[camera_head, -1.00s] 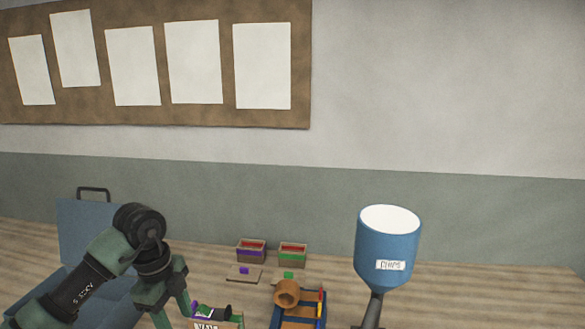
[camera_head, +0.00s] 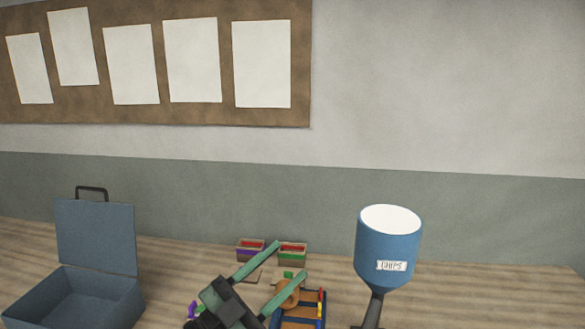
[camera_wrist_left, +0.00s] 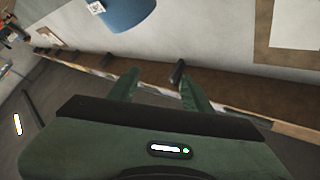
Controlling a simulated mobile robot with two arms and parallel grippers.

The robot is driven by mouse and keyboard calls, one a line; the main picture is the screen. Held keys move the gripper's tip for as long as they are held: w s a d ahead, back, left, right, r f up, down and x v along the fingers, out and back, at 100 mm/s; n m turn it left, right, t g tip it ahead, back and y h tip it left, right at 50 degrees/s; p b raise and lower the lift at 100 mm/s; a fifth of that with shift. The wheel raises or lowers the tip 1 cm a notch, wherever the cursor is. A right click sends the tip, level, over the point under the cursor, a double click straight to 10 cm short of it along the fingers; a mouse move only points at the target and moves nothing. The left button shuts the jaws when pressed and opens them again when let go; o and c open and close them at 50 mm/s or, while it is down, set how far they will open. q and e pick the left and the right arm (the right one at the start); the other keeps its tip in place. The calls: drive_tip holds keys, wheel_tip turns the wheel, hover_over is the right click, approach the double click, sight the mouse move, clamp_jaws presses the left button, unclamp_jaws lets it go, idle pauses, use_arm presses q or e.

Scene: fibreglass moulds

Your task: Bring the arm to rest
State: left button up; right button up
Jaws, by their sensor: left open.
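My left gripper (camera_head: 291,258) is low in the middle of the head view, its two green fingers spread apart and pointing up and right. Nothing is between the fingers. They pass in front of a tray with a blue edge (camera_head: 300,323) and an orange-brown round piece (camera_head: 289,296), partly hiding both. In the left wrist view, the open fingers (camera_wrist_left: 156,76) point toward the wooden bench and the wall, with nothing held. My right gripper is in neither view.
A blue hopper (camera_head: 388,245) labelled CHIPS stands right of the gripper; its underside shows in the wrist view (camera_wrist_left: 125,12). Two small bins, purple-banded (camera_head: 250,252) and green-banded (camera_head: 292,256), stand behind. An open blue case (camera_head: 95,240) is left. The bench right of the hopper is clear.

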use_arm(q)
drive_tip(key=w+a+f+n+t+y, duration=0.2)
drive_tip(key=a+f+n+t+y, duration=0.5)
drive_tip(key=a+n+y, duration=0.7)
drive_tip(key=s+a+f+n+g+y, duration=0.2)
drive_tip(key=f+g+y, duration=0.1)
drive_tip(key=f, duration=0.2)
drive_tip(key=s+a+f+n+g+y, duration=0.1)
drive_tip(key=s+a+f+g+y, duration=0.1)
drive_tip(key=f, duration=0.4)
drive_tip(key=s+f+g+h, duration=0.1)
drive_tip(key=s+f+g, duration=0.5)
drive_tip(key=s+f, duration=0.45)
drive_tip(key=s+f+g, duration=0.6)
drive_tip(key=s+f, duration=0.1)
drive_tip(key=s, duration=0.7)
wheel_tip(320, 180, down, 26)
drive_tip(key=s+m+g+b, duration=0.1)
drive_tip(key=g, duration=0.1)
drive_tip(key=s+a+f, duration=0.3)
drive_tip(key=s+f, duration=1.4)
drive_tip(key=shift+a+f+g+b, duration=0.15)
drive_tip(key=shift+f+g+b, duration=0.05)
drive_tip(key=shift+g+b, duration=0.25)
